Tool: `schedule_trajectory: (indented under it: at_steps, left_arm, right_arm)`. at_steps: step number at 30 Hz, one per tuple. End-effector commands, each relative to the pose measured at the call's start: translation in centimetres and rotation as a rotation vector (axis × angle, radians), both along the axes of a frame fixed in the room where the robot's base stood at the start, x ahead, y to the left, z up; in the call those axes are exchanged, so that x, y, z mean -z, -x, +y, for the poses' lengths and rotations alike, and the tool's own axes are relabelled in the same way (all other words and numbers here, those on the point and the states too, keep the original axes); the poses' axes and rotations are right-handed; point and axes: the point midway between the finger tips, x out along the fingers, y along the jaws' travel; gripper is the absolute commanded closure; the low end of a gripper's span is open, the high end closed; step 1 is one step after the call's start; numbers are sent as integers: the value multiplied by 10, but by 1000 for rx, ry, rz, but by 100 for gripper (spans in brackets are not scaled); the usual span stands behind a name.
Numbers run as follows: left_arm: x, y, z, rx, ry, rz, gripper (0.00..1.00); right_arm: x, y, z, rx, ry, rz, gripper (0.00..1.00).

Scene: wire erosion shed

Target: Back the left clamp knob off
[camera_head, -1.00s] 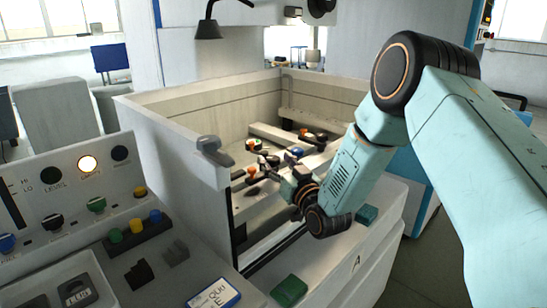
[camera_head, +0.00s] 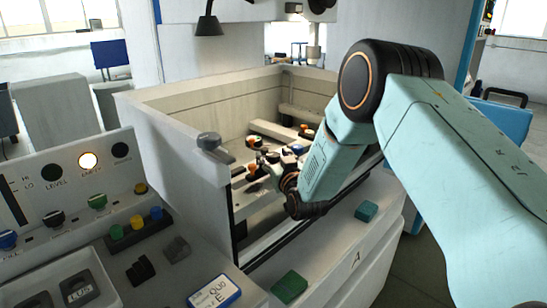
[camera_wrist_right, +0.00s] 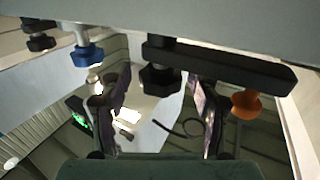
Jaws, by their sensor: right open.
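My right gripper (camera_head: 268,166) reaches over the front wall into the open tank, among small clamps with coloured knobs. In the right wrist view its two fingers (camera_wrist_right: 158,98) are open, spread either side of a black star-shaped knob (camera_wrist_right: 160,78) on a dark clamp bar (camera_wrist_right: 225,65). I cannot tell whether they touch it. An orange knob (camera_wrist_right: 246,104) sits at the bar's right end. A blue knob (camera_wrist_right: 86,54) and another black knob (camera_wrist_right: 39,41) are to the left. Which one is the left clamp knob is not clear. My left gripper is out of view.
The tank's pale left wall (camera_head: 180,137) rises beside the work area. A control panel (camera_head: 70,190) with coloured buttons stands at left. A green block (camera_head: 289,287) and a teal block (camera_head: 366,211) lie on the front ledge. A lamp (camera_head: 208,27) hangs above.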

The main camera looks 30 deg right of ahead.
Motion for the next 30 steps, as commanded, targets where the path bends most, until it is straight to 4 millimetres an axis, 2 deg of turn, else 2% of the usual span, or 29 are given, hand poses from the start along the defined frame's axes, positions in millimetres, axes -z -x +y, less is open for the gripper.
schedule_trajectory:
  at_steps: [10,30]
  left_arm:
    - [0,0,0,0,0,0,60]
    - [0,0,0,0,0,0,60]
  right_arm:
    - [0,-3,0,-1,0,2,38]
    - [0,-3,0,-1,-1,1,94]
